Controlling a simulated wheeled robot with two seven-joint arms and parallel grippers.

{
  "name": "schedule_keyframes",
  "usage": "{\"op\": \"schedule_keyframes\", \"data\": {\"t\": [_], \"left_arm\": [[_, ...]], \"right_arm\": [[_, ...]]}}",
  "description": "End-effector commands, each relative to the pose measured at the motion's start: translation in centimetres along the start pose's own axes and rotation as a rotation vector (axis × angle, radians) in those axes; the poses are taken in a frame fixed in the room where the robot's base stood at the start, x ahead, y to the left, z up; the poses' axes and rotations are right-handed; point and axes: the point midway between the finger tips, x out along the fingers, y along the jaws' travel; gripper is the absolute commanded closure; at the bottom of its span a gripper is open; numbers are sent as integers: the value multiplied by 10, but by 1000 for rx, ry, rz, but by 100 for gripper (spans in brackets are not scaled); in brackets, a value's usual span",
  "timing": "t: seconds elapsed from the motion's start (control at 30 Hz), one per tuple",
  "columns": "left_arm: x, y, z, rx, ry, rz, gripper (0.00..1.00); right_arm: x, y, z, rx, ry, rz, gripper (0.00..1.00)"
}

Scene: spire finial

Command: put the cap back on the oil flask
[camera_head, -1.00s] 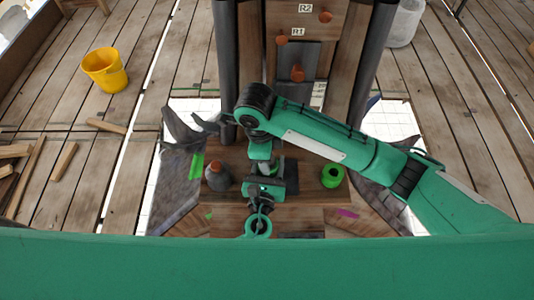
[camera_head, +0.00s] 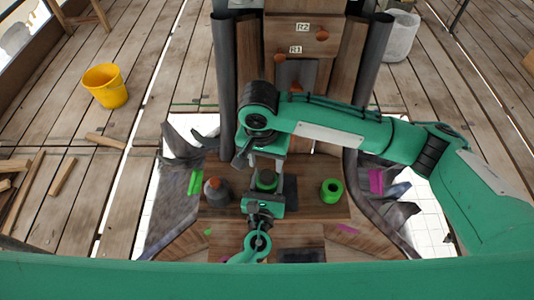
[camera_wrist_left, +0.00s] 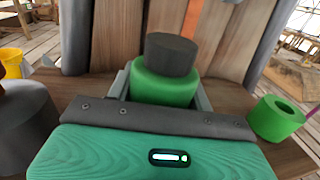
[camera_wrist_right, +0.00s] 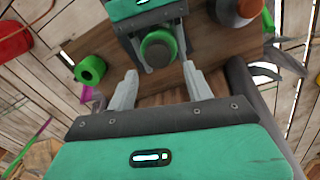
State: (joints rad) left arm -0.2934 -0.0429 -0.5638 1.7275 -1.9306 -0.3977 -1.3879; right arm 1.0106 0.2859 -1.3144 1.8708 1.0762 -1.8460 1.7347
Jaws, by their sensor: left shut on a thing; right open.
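A squat green body (camera_wrist_left: 165,88) with a dark grey cylindrical top (camera_wrist_left: 171,55) stands upright between the jaws of my left gripper (camera_head: 265,187). The left gripper is shut on the green body; the dark top is above the jaws. A green ring-like piece (camera_head: 332,190) with a dark hole stands apart on the wooden board, also in the left wrist view (camera_wrist_left: 276,118). I cannot tell for sure which is flask and which is cap.
A grey jar with an orange top (camera_head: 216,190) stands on the wooden board (camera_head: 318,212) left of the left gripper. A wooden panel (camera_head: 310,65) with orange knobs rises behind. A yellow bucket (camera_head: 106,86) and loose planks lie left.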

Motion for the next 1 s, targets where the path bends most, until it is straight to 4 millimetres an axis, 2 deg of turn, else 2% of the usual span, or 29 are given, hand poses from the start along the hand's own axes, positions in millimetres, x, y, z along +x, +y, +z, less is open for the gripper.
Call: {"op": "schedule_keyframes", "data": {"t": [0.5,1.0], "left_arm": [[0,0,0,0,0,0,100],[0,0,0,0,0,0,100]], "right_arm": [[-26,9,0,-886,-21,-24,48],[-37,12,3,-1725,-4,-51,48]]}}
